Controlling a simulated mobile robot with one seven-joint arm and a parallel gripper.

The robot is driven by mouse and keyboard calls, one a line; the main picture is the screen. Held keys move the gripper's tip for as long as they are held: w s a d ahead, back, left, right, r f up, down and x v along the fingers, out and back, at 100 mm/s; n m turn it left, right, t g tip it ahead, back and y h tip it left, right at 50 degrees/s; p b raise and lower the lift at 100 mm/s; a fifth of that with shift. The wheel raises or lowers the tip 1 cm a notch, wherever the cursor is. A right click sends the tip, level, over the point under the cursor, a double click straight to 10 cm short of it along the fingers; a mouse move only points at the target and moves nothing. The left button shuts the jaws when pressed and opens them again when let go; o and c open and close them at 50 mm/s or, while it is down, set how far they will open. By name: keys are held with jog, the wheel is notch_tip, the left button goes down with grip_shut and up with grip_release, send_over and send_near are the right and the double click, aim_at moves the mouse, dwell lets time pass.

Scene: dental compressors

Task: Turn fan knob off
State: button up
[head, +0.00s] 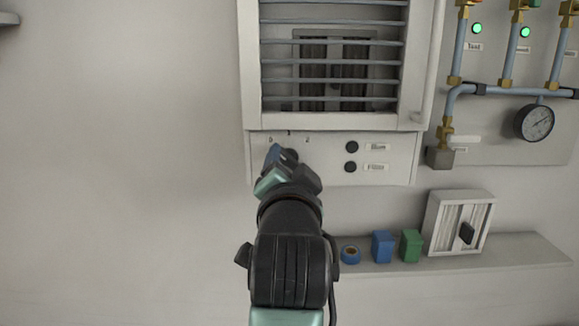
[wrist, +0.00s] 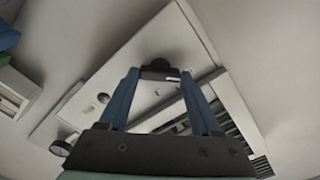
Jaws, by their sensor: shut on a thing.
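The fan unit's white control panel (head: 395,150) is on the wall below a slatted grille. Its dark fan knob (wrist: 160,65) shows in the wrist view between the tips of my blue fingers. In the head view my gripper (head: 281,157) reaches up to the panel's left part and mostly hides the knob, just below small printed marks (head: 289,136). My gripper, also in the wrist view (wrist: 160,75), is shut on the knob. I cannot tell which mark the knob points to.
Two black buttons (head: 351,157) with labels sit right of the knob. The grille (head: 335,60) is above. Pipes and a gauge (head: 535,122) are at the right. A shelf (head: 505,254) below holds a blue tape roll (head: 350,254), blue and green boxes and a white framed box (head: 458,222).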

jog(key=o, duration=1.4)
jog(key=s+b, duration=0.4)
jog(key=s, duration=0.9)
jog(key=shift+b, duration=0.4)
jog(key=s+r+n+t, duration=0.3)
jog(key=r, duration=0.1)
jog(key=s+r+n+t, duration=0.3)
jog(key=r, duration=0.2)
jog(key=s+r+n+t, duration=0.2)
jog(key=s+r+t, duration=0.1)
jog(key=s+r, duration=0.1)
jog(key=shift+s+r+n+b, duration=0.1)
jog(key=shift+r+n+b, duration=0.3)
jog(key=shift+r, duration=0.1)
